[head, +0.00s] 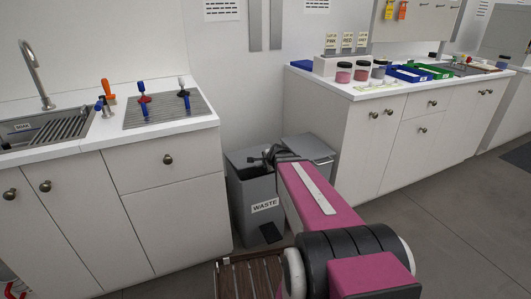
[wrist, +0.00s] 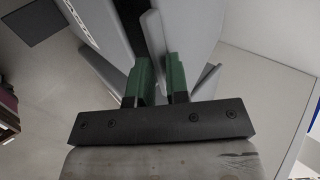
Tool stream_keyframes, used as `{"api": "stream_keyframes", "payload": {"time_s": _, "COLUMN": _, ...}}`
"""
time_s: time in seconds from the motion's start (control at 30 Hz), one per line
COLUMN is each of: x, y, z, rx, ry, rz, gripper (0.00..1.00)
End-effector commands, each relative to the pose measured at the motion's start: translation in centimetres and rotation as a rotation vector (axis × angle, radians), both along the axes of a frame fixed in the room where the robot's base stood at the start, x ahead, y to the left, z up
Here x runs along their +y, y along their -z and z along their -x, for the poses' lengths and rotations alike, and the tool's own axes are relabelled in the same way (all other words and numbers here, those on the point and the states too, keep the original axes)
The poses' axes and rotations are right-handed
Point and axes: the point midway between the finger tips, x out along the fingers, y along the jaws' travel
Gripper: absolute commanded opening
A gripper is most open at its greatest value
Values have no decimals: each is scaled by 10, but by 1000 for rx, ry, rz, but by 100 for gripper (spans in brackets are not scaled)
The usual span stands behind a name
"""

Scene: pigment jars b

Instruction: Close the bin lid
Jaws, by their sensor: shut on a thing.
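The grey bin (head: 262,207) with a WASTE label stands in the gap between two white counters. Its top looks open at the left, with a dark interior. A grey lid-like panel (head: 308,147) with a small handle lies to the right of the opening. My gripper (head: 269,154) is at the bin's top, between the opening and that panel. In the wrist view my gripper's green fingers (wrist: 158,82) are shut on a thin grey bar (wrist: 155,45), which looks like part of the bin lid. My arm hides part of the bin's right side.
A left counter (head: 170,135) with sink and tools and a right counter (head: 345,140) with jars and trays flank the bin closely. A black pedal-like piece (head: 271,232) is at the bin's foot. A brown slatted thing (head: 246,278) is below. Floor is clear at right.

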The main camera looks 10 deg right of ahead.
Motion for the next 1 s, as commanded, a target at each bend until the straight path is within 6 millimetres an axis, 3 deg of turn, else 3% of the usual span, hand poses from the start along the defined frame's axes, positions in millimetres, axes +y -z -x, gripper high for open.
{"api": "stream_keyframes", "payload": {"time_s": 0.2, "x": -1, "y": 32, "z": 5, "rx": 2, "ry": 1, "rz": -2, "gripper": 0}}
{"api": "stream_keyframes", "payload": {"time_s": 0.4, "x": -1, "y": 46, "z": 7, "rx": 0, "ry": 0, "rz": -1, "gripper": 0}}
{"api": "stream_keyframes", "payload": {"time_s": 0.93, "x": -1, "y": 51, "z": 8, "rx": -1, "ry": -1, "rz": -1, "gripper": 0}}
{"api": "stream_keyframes", "payload": {"time_s": 0.97, "x": -1, "y": 51, "z": 8, "rx": -1, "ry": -1, "rz": -1, "gripper": 19}}
{"api": "stream_keyframes", "payload": {"time_s": 1.0, "x": -1, "y": 51, "z": 8, "rx": -1, "ry": -1, "rz": -1, "gripper": 32}}
